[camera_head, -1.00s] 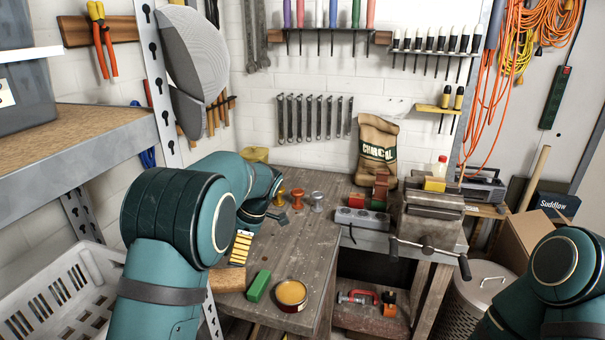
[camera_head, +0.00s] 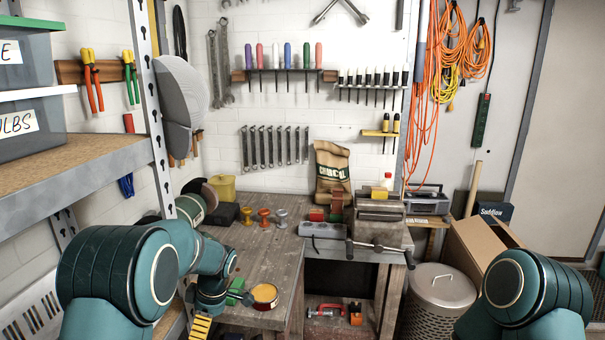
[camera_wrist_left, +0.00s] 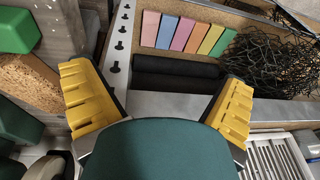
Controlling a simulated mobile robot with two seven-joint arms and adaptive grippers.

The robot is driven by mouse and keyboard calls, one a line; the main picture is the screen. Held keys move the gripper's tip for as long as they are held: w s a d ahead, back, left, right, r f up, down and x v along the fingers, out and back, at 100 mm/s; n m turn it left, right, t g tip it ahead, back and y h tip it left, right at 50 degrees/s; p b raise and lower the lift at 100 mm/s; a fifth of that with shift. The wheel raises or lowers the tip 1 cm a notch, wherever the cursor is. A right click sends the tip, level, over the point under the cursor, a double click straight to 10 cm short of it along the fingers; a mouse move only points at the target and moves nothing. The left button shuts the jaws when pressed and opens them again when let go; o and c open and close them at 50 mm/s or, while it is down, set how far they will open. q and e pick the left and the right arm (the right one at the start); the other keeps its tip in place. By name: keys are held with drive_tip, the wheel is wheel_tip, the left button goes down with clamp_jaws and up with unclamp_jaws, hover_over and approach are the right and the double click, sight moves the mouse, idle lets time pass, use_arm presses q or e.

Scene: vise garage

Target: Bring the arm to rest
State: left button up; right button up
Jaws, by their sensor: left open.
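My left arm (camera_head: 115,270) comes in from the left, bent, with its wrist by the near left edge of the wooden bench (camera_head: 268,240). In the head view only a yellow finger of my left gripper (camera_head: 201,327) shows, low in the picture. In the left wrist view both yellow fingers of the left gripper (camera_wrist_left: 155,82) are spread apart, with nothing between them; a teal part of my own body fills the space below. My right arm (camera_head: 530,290) shows at the lower right; its gripper is out of view.
A green block (camera_head: 236,288) and a round tin (camera_head: 264,295) lie on the bench close to my left wrist. A vise (camera_head: 380,212) stands right of them. A shelf (camera_head: 85,165) stands left. A mesh bin (camera_head: 438,300) and open carton (camera_head: 480,245) are right.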

use_arm(q)
drive_tip(key=s+d+f+m+h, duration=0.2)
drive_tip(key=s+d+f+m, duration=0.25)
drive_tip(key=s+f, duration=0.3)
drive_tip(key=s+d+f+m+h, duration=0.3)
drive_tip(key=s+f+m, duration=0.25)
drive_tip(key=f, duration=0.25)
drive_tip(key=s+d+f+m+t, duration=0.1)
drive_tip(key=s+d+m, duration=0.1)
drive_tip(key=s, duration=0.4)
drive_tip(key=s+d+m+t+h, duration=0.1)
drive_tip(key=s+d+m, duration=0.2)
drive_tip(key=s, duration=0.2)
drive_tip(key=shift+s+d+f+t+h, duration=0.3)
drive_tip(key=shift+s+f, duration=0.1)
